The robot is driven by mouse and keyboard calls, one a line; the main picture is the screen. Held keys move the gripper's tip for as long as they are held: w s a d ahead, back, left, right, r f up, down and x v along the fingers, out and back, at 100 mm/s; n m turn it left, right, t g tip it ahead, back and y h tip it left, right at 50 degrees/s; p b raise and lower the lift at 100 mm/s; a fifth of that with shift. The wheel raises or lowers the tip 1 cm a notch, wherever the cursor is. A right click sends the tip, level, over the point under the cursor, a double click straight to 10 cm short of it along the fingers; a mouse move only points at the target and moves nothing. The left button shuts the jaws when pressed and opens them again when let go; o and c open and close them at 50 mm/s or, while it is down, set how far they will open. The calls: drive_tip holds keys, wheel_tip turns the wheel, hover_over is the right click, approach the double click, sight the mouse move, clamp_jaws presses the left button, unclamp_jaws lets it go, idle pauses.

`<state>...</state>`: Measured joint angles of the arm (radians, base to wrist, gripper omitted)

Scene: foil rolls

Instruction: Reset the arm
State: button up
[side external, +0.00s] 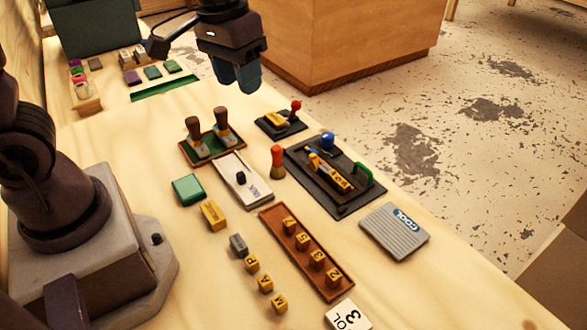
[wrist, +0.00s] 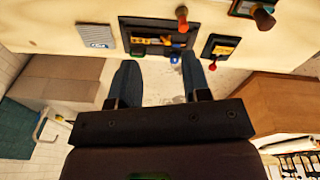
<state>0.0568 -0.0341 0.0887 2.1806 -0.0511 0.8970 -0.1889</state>
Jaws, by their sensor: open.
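My gripper (side external: 236,82) hangs in the air above the far right edge of the table (side external: 440,285), with its blue fingers pointing down. In the wrist view my gripper (wrist: 160,78) has its two fingers well apart, with nothing held between them.
A black tray (side external: 360,200) with a blue knob, a small red-knobbed board (side external: 280,122), a green board with two brown handles (side external: 212,147) and a grey striped block (side external: 395,231) stand on the table. A wooden cabinet (side external: 345,45) stands beyond.

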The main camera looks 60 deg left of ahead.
drive_tip(key=s+r+m+t, duration=0.2)
drive_tip(key=s+r+t, duration=0.2)
drive_tip(key=s+r, duration=0.3)
drive_tip(key=s, duration=0.3)
drive_tip(key=shift+s+d+m, duration=0.15)
drive_tip(key=shift+s+m, duration=0.1)
drive_tip(key=shift+m, duration=0.15)
idle(1.4)
